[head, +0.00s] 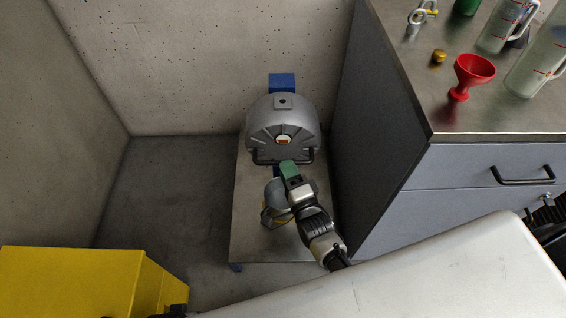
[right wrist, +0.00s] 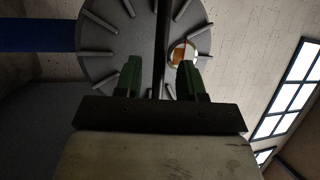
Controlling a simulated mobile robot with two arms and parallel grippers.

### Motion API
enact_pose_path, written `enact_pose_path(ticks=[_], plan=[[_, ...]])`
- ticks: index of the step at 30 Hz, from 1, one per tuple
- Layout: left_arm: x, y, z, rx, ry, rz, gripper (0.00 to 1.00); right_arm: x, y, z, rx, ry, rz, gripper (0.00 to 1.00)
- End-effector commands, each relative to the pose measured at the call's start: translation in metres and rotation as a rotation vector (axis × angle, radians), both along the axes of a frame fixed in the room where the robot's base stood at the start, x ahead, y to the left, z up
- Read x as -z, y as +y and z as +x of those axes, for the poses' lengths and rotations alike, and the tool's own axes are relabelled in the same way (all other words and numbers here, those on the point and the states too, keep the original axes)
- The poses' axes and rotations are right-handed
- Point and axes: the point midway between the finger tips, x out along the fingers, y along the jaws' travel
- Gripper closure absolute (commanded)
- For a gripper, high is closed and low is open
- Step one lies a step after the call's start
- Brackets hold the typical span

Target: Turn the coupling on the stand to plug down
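A grey, rounded, ribbed body (head: 283,115), apparently the coupling, stands on a low metal stand (head: 252,235) against the wall. A small orange-and-white round fitting, possibly the plug (head: 283,140), shows on its ribbed face. In the right wrist view the ribbed disc (right wrist: 110,45) fills the upper middle, with the round fitting (right wrist: 183,54) right of centre. A black bar handle (head: 262,161) runs along the body's lower front. My right gripper (head: 289,168) is at this handle. Its green fingers (right wrist: 158,80) are apart, with the dark bar (right wrist: 161,45) appearing between them; contact cannot be told. My left gripper is out of view.
A grey drawer cabinet (head: 370,130) stands close on the right, with a red funnel (head: 473,74), jugs and small parts on top. A silver-and-yellow object (head: 273,206) is partly behind my right gripper. A yellow box (head: 80,285) is lower left. Floor left of the stand is clear.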

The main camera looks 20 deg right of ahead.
Motion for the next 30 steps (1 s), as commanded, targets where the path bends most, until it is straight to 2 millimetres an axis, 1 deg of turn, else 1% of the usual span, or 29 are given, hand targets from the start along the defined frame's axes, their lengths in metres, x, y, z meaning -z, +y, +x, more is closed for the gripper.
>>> enact_pose_path(ticks=[1,3,6,10,16,17,24,30], plan=[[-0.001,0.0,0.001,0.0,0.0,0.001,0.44,-0.001,0.001,0.008,0.0,-0.002,0.0,0.61],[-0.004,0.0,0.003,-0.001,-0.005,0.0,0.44,-0.002,0.002,0.017,0.0,0.0,-0.002,0.61],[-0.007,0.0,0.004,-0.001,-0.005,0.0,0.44,-0.004,0.002,0.024,0.001,0.0,-0.002,0.61],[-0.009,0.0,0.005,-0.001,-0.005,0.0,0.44,-0.005,0.003,0.028,0.0,0.001,-0.002,0.61],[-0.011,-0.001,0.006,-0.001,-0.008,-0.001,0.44,-0.005,0.003,0.028,0.001,0.002,-0.002,0.61],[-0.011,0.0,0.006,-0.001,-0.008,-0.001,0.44,-0.005,0.003,0.028,0.001,0.002,-0.002,0.62],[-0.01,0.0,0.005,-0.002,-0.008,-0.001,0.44,-0.005,0.003,0.028,0.001,0.002,-0.002,0.99],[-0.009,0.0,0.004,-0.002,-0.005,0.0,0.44,-0.004,0.003,0.028,0.001,0.002,-0.002,1.0]])
